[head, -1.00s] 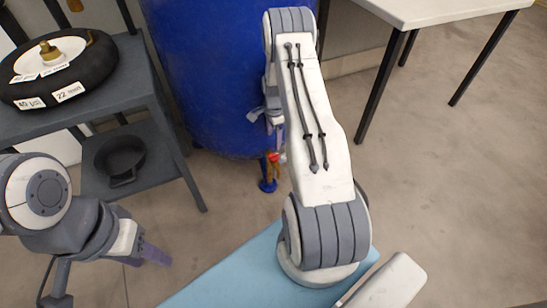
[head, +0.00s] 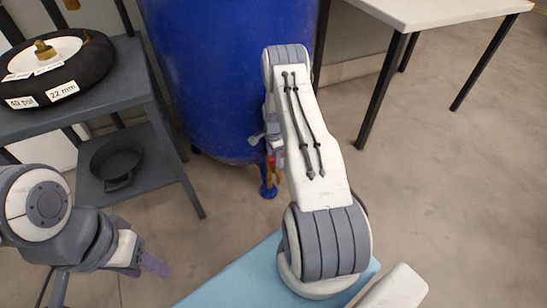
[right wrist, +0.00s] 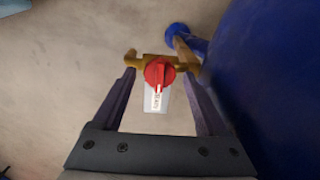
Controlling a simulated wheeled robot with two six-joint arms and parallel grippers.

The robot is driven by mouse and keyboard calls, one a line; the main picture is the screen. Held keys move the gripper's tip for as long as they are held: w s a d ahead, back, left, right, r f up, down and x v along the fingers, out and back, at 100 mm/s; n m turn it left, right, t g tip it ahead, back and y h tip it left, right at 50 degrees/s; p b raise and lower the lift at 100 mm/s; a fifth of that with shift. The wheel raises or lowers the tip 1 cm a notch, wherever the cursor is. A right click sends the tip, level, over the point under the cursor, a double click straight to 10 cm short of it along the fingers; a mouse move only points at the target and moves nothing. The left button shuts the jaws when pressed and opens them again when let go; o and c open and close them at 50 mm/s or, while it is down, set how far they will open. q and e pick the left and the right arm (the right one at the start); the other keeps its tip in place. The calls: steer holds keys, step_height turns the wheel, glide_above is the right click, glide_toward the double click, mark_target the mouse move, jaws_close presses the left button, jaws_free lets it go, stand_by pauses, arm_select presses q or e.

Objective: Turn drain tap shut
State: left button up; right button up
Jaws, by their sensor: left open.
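The drain tap, a brass fitting with a red knob (right wrist: 160,74), sits at the upper middle of the right wrist view. A white label with small dark lettering is on the knob's lower part, with a pale piece below it. The tap also shows in the head view (head: 271,164), low on the blue tank (head: 205,70). My right gripper (right wrist: 159,76) is open, its fingers on either side of the red knob with gaps between. In the head view it is mostly hidden by my right arm. My left gripper (head: 148,263) is open and empty at lower left.
A dark grey shelf (head: 150,75) at left holds a wheel (head: 85,75) with labels and, below, a black pan (head: 117,160). A white-topped table (head: 440,10) stands at upper right. The floor at right is clear.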

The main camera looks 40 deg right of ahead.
jaws_close()
steer(key=n+p, duration=0.1)
steer(key=n, duration=0.2)
steer(key=shift+n, duration=0.4)
steer(key=n, duration=0.4)
steer(key=shift+n, duration=0.3)
steer(key=n+p, duration=0.1)
steer(key=n, duration=0.8)
steer(key=shift+n, duration=0.4)
